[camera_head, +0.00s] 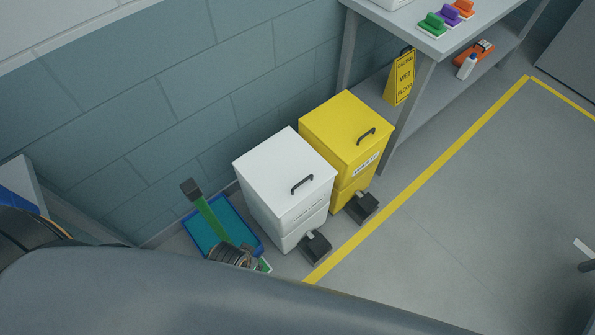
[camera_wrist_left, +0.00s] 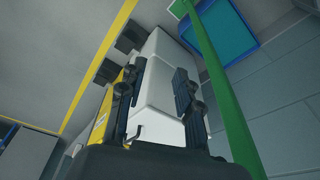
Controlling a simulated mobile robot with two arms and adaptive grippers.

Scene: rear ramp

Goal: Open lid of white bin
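The white bin (camera_head: 283,190) stands upright on the floor against the wall, left of a yellow bin. Its lid (camera_head: 285,160) looks closed. A black handle (camera_head: 302,184) sits on the lid's front edge side. A black pedal (camera_head: 316,246) is at its foot. In the left wrist view, my left gripper (camera_wrist_left: 160,72) has its two dark fingers spread, with the white bin (camera_wrist_left: 157,95) seen between them. Nothing is held. I cannot tell how far the fingers are from the bin. My right gripper is not seen.
The yellow bin (camera_head: 345,135) stands close beside the white one. A blue tray (camera_head: 212,226) and a green pole (camera_head: 211,217) are on the left. A yellow wet-floor sign (camera_head: 400,78) and a workbench (camera_head: 425,40) are behind. Open floor (camera_head: 450,220) lies right.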

